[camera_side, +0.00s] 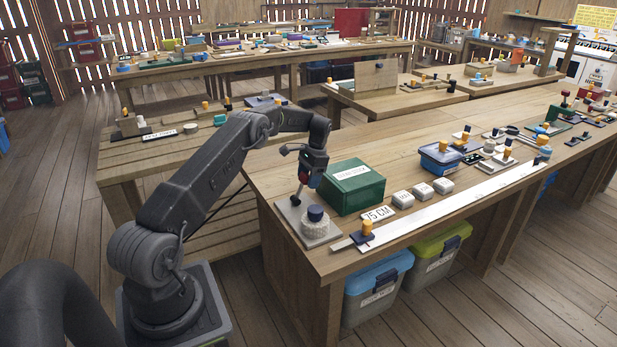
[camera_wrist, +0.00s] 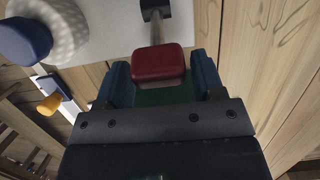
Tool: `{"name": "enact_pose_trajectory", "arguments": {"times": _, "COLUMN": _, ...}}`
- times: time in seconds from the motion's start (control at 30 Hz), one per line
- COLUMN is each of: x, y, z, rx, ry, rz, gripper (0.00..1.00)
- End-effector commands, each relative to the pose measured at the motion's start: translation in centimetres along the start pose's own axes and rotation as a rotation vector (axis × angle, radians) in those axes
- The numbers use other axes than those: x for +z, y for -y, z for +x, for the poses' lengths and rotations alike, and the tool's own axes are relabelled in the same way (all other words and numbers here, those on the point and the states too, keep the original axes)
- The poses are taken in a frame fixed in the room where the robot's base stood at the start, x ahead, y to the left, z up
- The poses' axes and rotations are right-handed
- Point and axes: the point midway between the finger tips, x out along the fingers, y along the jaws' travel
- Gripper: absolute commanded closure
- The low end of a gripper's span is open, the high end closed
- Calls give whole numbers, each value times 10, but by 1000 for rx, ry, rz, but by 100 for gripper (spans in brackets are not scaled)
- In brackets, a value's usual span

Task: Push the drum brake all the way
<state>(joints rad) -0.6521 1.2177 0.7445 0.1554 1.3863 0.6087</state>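The drum brake stands on a light grey plate (camera_side: 322,235) at the near left end of the long bench. It has a white ribbed drum (camera_side: 314,226) with a dark blue knob (camera_side: 316,213). A metal lever with a red handle (camera_wrist: 158,66) rises from a dark bracket on the plate. My gripper (camera_side: 304,180) is at the lever, beside the green box. In the wrist view its blue fingers (camera_wrist: 162,82) stand apart on either side of the red handle.
A green lidded box (camera_side: 352,187) stands just right of my gripper. A long white ruler strip with an orange-topped slider (camera_side: 367,229) runs along the bench's front edge. White blocks (camera_side: 422,191) and a blue box (camera_side: 440,158) lie farther right.

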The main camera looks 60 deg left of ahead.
Motion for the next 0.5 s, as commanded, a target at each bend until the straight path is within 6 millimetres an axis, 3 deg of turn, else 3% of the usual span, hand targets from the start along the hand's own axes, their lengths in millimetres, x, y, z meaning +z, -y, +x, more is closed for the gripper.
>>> {"name": "enact_pose_trajectory", "arguments": {"times": 0.1, "x": 0, "y": 0, "z": -1, "rx": -1, "ry": 0, "rz": -1, "gripper": 28}}
{"name": "enact_pose_trajectory", "arguments": {"times": 0.33, "x": 1, "y": 1, "z": -3, "rx": -1, "ry": 0, "rz": -1, "gripper": 28}}
{"name": "enact_pose_trajectory", "arguments": {"times": 0.5, "x": 0, "y": 1, "z": -19, "rx": -3, "ry": -3, "rz": -1, "gripper": 28}}
